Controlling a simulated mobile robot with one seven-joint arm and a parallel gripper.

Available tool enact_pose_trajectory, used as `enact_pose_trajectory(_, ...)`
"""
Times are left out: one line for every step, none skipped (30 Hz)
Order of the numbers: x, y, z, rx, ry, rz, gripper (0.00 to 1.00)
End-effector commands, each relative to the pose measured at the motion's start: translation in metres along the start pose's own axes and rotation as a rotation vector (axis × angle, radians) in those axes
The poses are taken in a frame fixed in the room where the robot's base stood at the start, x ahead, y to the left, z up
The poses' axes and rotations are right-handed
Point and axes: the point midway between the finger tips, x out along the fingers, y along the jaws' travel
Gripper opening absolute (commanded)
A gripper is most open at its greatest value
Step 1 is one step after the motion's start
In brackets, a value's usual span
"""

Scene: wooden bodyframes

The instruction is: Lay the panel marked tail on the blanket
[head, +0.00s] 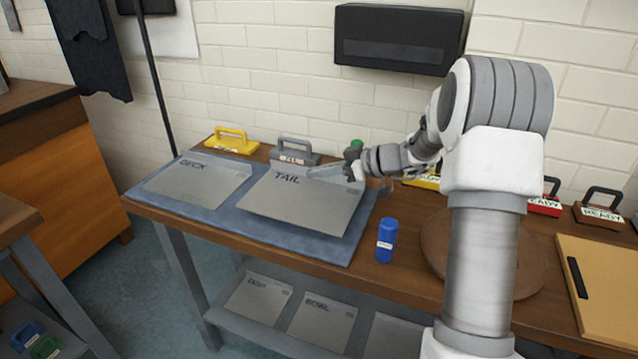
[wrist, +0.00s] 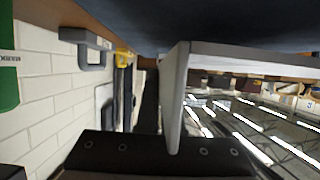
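The grey panel marked TAIL (head: 290,208) is over the right part of the blue blanket (head: 300,243), face up. It lies flat or nearly flat, and I cannot tell whether its whole underside touches the cloth. My gripper (head: 350,167) is at the panel's far right corner, close to its back edge. In the wrist view a grey plate-like piece (wrist: 173,100), apparently part of the panel, runs down to the dark gripper body (wrist: 160,150). The fingertips are hidden, so their grip does not show. The blanket also shows in the wrist view (wrist: 220,22).
A panel marked DECK (head: 200,182) lies left on the blanket. Behind stand a yellow-handled block (head: 231,142) and a grey-handled one (head: 294,152). A blue bottle (head: 386,240) and a round wooden board (head: 450,265) are to the right. More panels (head: 322,325) lie on the lower shelf.

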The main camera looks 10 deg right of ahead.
Motion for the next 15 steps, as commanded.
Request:
enact_pose_trajectory(0.004,0.000,0.010,0.002,0.000,-0.001,0.00)
enact_pose_trajectory(0.006,0.000,0.014,0.002,0.000,-0.001,0.00)
enact_pose_trajectory(0.009,0.000,0.020,0.003,0.001,-0.001,0.00)
enact_pose_trajectory(0.010,0.000,0.023,0.002,0.001,-0.001,0.00)
enact_pose_trajectory(0.011,0.000,0.025,0.001,0.001,-0.001,0.00)
enact_pose_trajectory(0.011,0.000,0.026,0.000,0.002,0.000,0.00)
enact_pose_trajectory(0.011,0.000,0.026,0.000,0.002,0.000,0.00)
enact_pose_trajectory(0.011,0.000,0.025,-0.001,0.002,0.000,0.00)
enact_pose_trajectory(0.011,0.000,0.025,-0.001,0.002,0.000,0.00)
enact_pose_trajectory(0.011,0.000,0.025,-0.001,0.002,0.000,0.00)
enact_pose_trajectory(0.011,0.000,0.025,-0.001,0.002,0.000,0.00)
enact_pose_trajectory(0.011,0.000,0.025,-0.001,0.002,0.000,0.00)
enact_pose_trajectory(0.011,0.000,0.025,-0.001,0.002,0.000,0.00)
enact_pose_trajectory(0.011,0.000,0.026,-0.001,0.002,0.000,0.00)
enact_pose_trajectory(0.011,0.000,0.027,-0.001,0.002,0.000,0.00)
